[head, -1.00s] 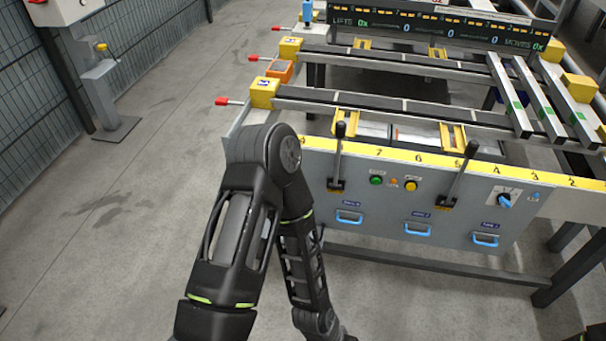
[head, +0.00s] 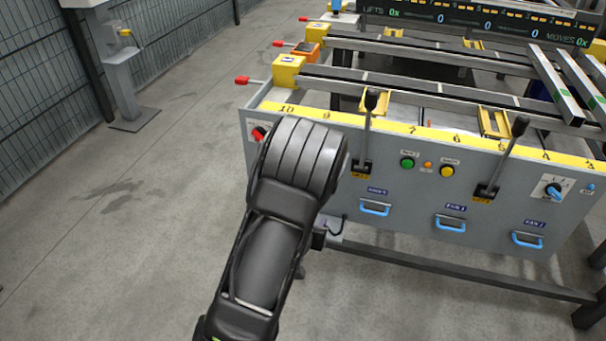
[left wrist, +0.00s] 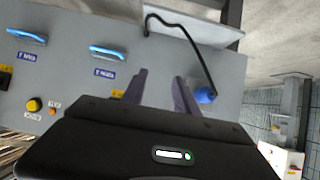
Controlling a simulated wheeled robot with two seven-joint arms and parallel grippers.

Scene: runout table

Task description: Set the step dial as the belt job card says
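A blue dial (head: 553,188) on a white plate sits at the right of the grey front panel. A red knob (head: 260,133) on a pale plate sits at the panel's left end, partly covered by my left arm. Their labels are too small to read, so I cannot tell which is the step dial. I cannot make out a belt job card. My left gripper (left wrist: 160,80) is open and empty in front of the panel in the left wrist view; my own arm hides its fingers in the head view. My right gripper is not in view.
Two black levers, one left (head: 369,130) and one right (head: 505,155), rise from the panel. Green (head: 407,163) and yellow (head: 447,171) buttons sit between them, above blue drawer handles. A black cord and blue knob (left wrist: 205,95) show near my left fingers.

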